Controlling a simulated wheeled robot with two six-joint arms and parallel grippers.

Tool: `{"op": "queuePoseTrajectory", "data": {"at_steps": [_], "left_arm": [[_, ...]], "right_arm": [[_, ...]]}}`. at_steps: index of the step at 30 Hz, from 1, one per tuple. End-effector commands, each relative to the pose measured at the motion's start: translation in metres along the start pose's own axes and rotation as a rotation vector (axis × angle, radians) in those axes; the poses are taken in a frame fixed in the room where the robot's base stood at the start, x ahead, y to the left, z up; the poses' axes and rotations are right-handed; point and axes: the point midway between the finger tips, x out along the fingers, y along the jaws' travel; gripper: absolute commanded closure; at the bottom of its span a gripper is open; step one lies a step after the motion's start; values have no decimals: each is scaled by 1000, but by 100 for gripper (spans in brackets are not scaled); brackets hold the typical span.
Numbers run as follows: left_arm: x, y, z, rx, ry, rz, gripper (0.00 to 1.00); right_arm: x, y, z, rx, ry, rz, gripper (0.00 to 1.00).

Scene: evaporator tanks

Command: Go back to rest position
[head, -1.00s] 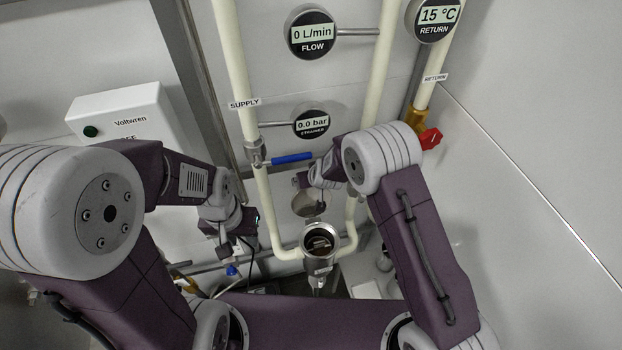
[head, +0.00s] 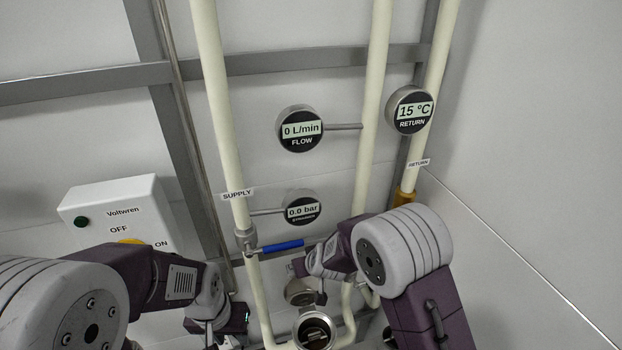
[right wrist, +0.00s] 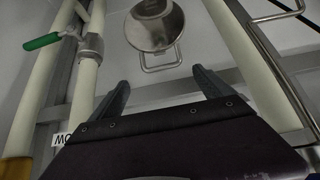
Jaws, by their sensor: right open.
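My left arm comes in from the lower left of the head view, and my left gripper (head: 212,334) points down near the bottom edge. Its fingers are too small and dark to tell open from shut. My right arm reaches in from the lower right, with its wrist in front of the pipes. My right gripper (right wrist: 162,88) shows in the right wrist view with its two dark fingers wide apart and nothing between them. A round metal lid (right wrist: 154,24) with a wire handle lies beyond the fingertips, apart from them.
The supply pipe (head: 219,110) carries a blue-handled valve (head: 281,247). An open metal strainer housing (head: 316,331) stands below my right wrist. Flow (head: 300,130), strainer (head: 302,208) and return (head: 409,110) gauges hang on the wall. A switch box (head: 118,213) is at left.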

Motion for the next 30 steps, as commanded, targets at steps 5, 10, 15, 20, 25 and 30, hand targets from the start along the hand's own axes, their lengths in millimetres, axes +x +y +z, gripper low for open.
{"op": "queuePoseTrajectory", "data": {"at_steps": [5, 10, 15, 20, 25, 30], "left_arm": [[42, -1, 4, 0, 0, 0, 64], [129, -2, 14, 0, -1, 0, 64], [171, -3, 18, 0, -1, 0, 64], [163, -3, 17, 0, 0, 0, 64], [162, -3, 17, 0, 1, 0, 64], [162, -3, 17, 0, 0, 0, 64]], "right_arm": [[19, 35, -1, 63, 55, 39, 9], [13, 118, 53, 138, 79, 113, 9], [-16, 136, 184, 213, -168, 102, 9], [-49, 120, 264, 251, -419, 90, 9], [-61, 114, 293, 316, -534, 105, 9], [-60, 114, 292, 324, -531, 106, 9]]}}
